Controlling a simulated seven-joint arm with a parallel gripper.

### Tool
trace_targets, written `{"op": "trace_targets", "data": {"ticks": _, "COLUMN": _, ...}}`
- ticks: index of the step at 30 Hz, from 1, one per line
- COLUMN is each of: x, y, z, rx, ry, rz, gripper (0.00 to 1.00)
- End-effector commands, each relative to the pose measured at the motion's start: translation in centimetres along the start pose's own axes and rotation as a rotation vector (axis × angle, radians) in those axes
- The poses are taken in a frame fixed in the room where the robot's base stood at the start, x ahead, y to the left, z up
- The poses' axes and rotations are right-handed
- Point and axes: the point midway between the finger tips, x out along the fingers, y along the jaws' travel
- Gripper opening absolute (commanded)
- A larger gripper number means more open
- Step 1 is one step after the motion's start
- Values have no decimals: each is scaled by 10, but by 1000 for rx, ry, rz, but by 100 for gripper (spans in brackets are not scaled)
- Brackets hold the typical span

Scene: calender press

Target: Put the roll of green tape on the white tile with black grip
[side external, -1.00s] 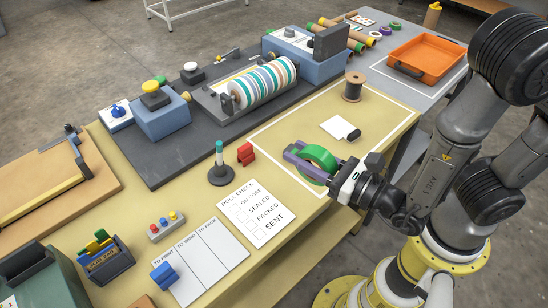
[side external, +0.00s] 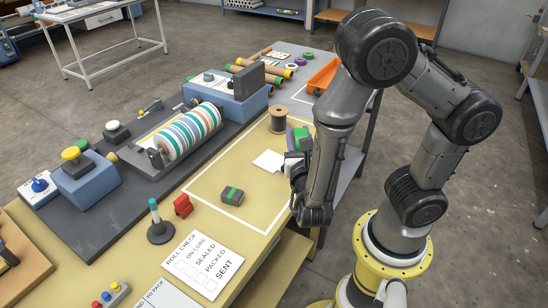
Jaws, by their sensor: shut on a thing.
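The roll of green tape (side external: 302,133) is held in my gripper (side external: 291,138), whose purple fingers are shut on it. Only a small part of the green shows, with the rest behind the fingers and wrist. The white tile (side external: 267,160) lies flat on the yellow table just to the left of my gripper. Its black grip is hidden behind my gripper in this view. I cannot tell how high the roll is above the table, or whether it overlaps the tile.
A wooden spool (side external: 278,120) stands close behind the tile. A dark block with a green band (side external: 232,195) lies inside the white outline. The striped roller press (side external: 188,133) is to the left. An orange tray (side external: 322,76) is at the back. Table around the block is clear.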

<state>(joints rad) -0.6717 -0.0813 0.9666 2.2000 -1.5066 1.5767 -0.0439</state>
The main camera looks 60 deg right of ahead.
Motion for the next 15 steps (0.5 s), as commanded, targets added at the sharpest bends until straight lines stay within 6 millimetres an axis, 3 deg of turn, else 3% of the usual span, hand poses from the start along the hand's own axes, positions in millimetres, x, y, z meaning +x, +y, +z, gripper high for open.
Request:
{"op": "trace_targets", "data": {"ticks": 3, "x": 17, "y": -21, "z": -3, "rx": -1, "ry": 2, "rz": -141, "gripper": 0}}
{"op": "trace_targets", "data": {"ticks": 7, "x": 26, "y": -32, "z": -4, "rx": -8, "ry": 1, "rz": -199, "gripper": 0}}
{"op": "trace_targets", "data": {"ticks": 11, "x": 34, "y": -33, "z": -8, "rx": -13, "ry": 1, "rz": -220, "gripper": 0}}
{"op": "trace_targets", "data": {"ticks": 15, "x": 55, "y": -22, "z": -19, "rx": -14, "ry": 1, "rz": -225, "gripper": 0}}
